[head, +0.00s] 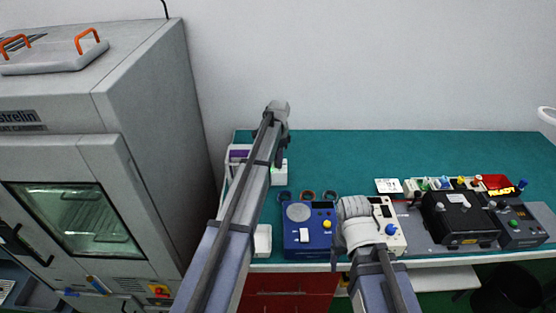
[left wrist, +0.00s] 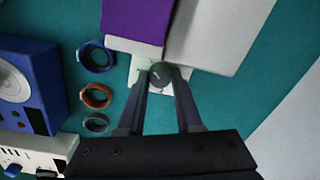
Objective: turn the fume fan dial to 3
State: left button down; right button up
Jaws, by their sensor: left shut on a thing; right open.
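The fume fan dial is a small dark grey round knob (left wrist: 161,76) on a white base (left wrist: 140,62), seen in the left wrist view. My left gripper (left wrist: 160,70) is shut on the knob, with a fingertip on each side. In the head view the white base (head: 281,176) shows beside my left gripper (head: 281,152), but the knob is hidden there. The dial's number marks cannot be read. My right gripper (head: 337,250) is low at the table's front edge, mostly hidden behind its own wrist, and apart from the dial.
A purple-topped white unit (head: 238,154) adjoins the base. Blue, orange and grey rings (head: 308,195) lie near a blue device (head: 296,240). A white device (head: 393,232) and black boxes (head: 458,220) stand to the right. A large grey oven (head: 140,110) stands left. The back of the green table (head: 390,152) is clear.

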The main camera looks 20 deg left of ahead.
dwell(0.4)
pick_arm(q)
jog(key=c, duration=0.6)
grip_release()
notch_tip(320, 180, up, 8)
jog(key=p, duration=0.8)
jog(key=shift+s+d, duration=0.1)
jog(key=shift+s, duration=0.05)
jog(key=shift+f, duration=0.1)
